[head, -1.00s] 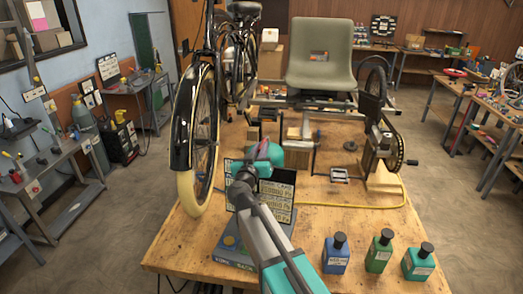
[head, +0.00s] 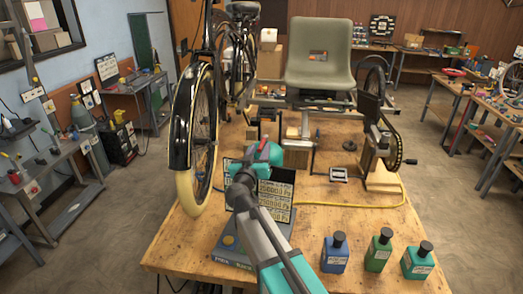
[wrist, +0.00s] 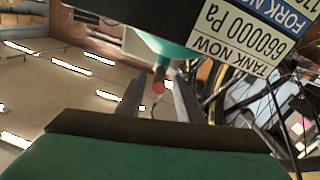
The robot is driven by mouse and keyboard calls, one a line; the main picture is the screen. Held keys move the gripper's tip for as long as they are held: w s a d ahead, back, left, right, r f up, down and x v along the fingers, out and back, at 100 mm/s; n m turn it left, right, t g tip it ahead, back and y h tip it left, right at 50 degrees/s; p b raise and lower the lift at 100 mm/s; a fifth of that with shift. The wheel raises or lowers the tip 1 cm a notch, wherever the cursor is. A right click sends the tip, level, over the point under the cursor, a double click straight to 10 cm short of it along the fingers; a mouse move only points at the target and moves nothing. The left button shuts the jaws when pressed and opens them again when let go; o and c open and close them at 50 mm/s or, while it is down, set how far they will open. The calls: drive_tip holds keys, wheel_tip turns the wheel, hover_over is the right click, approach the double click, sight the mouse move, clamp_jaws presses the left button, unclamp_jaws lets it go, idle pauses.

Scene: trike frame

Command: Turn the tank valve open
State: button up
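The pressure display (head: 275,193) stands on a blue-grey base (head: 232,256) near the front of the workbench. In the wrist view its panel (wrist: 238,38) appears upside down and reads "TANK NOW 660000 Pa". A teal body (wrist: 172,52) beside it ends in a small red tip (wrist: 158,84), which may be the tank valve. My gripper (wrist: 157,92) is open. The red tip appears between its two grey fingers, and I see no contact. In the head view my teal wrist (head: 270,153) is just above the display. The fingers are hard to make out there.
A bicycle wheel with a pale tyre (head: 186,190) stands close on the left. Blue (head: 335,256), green (head: 378,252) and teal (head: 418,262) bottles stand at the front right. A yellow hose (head: 345,205) crosses the bench, and a grey seat (head: 320,55) is behind.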

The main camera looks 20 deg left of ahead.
drive_tip(key=s+d+b, duration=0.1)
drive_tip(key=s+b, duration=0.2)
drive_tip(key=s, duration=0.9)
drive_tip(key=shift+s+d, duration=0.3)
